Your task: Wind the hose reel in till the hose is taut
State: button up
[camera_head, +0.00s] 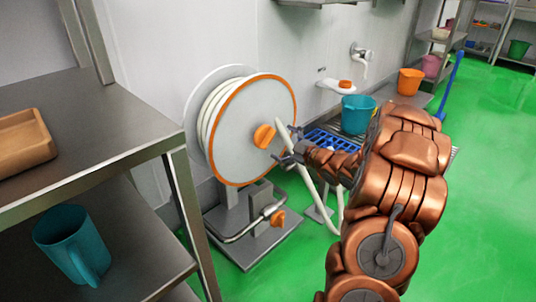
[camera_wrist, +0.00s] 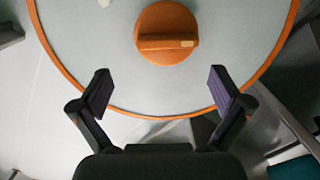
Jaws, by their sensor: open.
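The hose reel (camera_head: 236,125) is a white drum with an orange rim on a grey stand, with white hose wound on it. Its round orange knob (camera_head: 264,136) sits at the centre of the disc. In the wrist view the knob (camera_wrist: 167,33) has a raised bar with a pale mark, lying about level. White hose (camera_head: 318,190) runs down from the reel's right side, partly behind my arm. My gripper (camera_head: 291,144) is at the disc's right side. In the wrist view my gripper (camera_wrist: 160,92) is open and empty, its fingers below and either side of the knob, not touching it.
A small orange knob (camera_head: 277,218) on a bent pipe is at the stand's base. A metal shelf (camera_head: 95,120) with a tray and teal jug (camera_head: 72,245) stands at left. Green floor is open at right.

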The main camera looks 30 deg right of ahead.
aim_at(270, 140)
jog(key=shift+n+t+y, duration=0.3)
jog(key=shift+t+y, duration=0.1)
jog(key=shift+y, duration=0.1)
jog(key=w+b, duration=0.1)
jog(key=w+f+b, duration=0.1)
jog(key=w, duration=0.1)
jog(key=w+a+f+b, duration=0.1)
jog(key=w, duration=0.1)
jog(key=shift+a, duration=0.1)
jog(key=shift+b+x, duration=0.3)
jog(key=shift+x, duration=0.5)
jog(key=shift+r, duration=0.2)
jog(key=c, duration=1.5)
jog(key=shift+o, duration=0.2)
